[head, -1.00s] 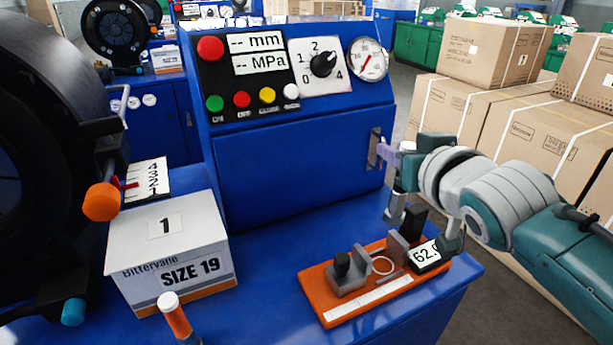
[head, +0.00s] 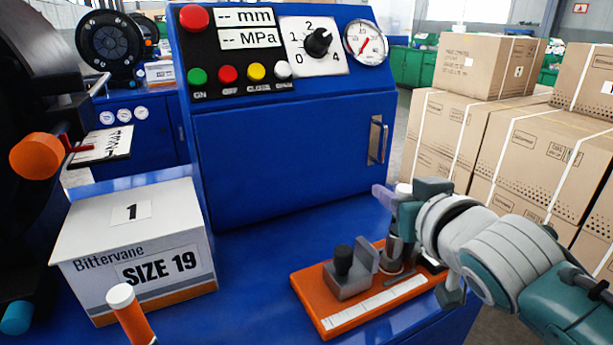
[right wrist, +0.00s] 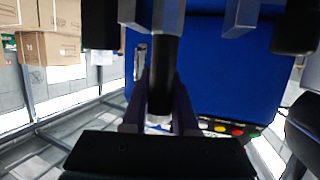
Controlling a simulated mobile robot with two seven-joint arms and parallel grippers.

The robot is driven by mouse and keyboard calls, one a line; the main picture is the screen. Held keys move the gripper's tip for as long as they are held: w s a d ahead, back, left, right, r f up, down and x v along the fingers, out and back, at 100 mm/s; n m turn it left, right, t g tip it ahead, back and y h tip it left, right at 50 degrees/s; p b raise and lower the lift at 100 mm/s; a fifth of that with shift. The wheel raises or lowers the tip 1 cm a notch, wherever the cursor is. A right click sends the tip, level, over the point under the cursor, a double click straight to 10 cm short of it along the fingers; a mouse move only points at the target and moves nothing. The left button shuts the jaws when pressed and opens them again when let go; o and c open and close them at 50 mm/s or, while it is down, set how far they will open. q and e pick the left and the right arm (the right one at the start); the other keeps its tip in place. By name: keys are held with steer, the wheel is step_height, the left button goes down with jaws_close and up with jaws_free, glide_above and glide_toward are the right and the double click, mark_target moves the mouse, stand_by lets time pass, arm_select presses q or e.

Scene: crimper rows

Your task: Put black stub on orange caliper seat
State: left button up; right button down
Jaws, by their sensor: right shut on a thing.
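The orange caliper seat (head: 337,318) is an orange board at the right front of the blue bench. It carries a grey block with a black knob (head: 343,261), a grey upright jaw and a white scale strip. My right gripper (head: 393,232) is above its back right part and hides the display there. It is shut on the black stub, which shows as a dark upright cylinder (right wrist: 162,75) between purple fingers in the right wrist view. In the head view, a grey lower end (head: 394,250) shows under the gripper, close above the board or touching it; I cannot tell which.
A white SIZE 19 box (head: 135,240) stands on the bench at left, with an orange white-tipped handle (head: 130,312) in front. A blue control cabinet (head: 290,150) rises behind. Cardboard boxes (head: 480,130) are stacked at right. The bench between box and board is clear.

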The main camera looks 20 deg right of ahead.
steer(key=shift+f, duration=0.1)
steer(key=c, duration=0.7)
jaws_free()
steer(key=p+v, duration=0.2)
steer(key=v, duration=1)
steer(key=s+a+f+n+g+y, duration=0.1)
steer(key=s+a+f+g, duration=0.1)
steer(key=s, duration=0.3)
steer(key=s+a+f+n+g+y, duration=0.1)
steer(key=s+a+n+g, duration=0.1)
steer(key=s+g, duration=0.3)
steer(key=s+a+f+n+g+y, duration=0.1)
steer(key=s+a+f+g, duration=0.1)
steer(key=s, duration=0.4)
steer(key=shift+a+f+n+g, duration=0.3)
steer(key=shift+a+f+g, duration=0.15)
steer(key=shift+g, duration=0.35)
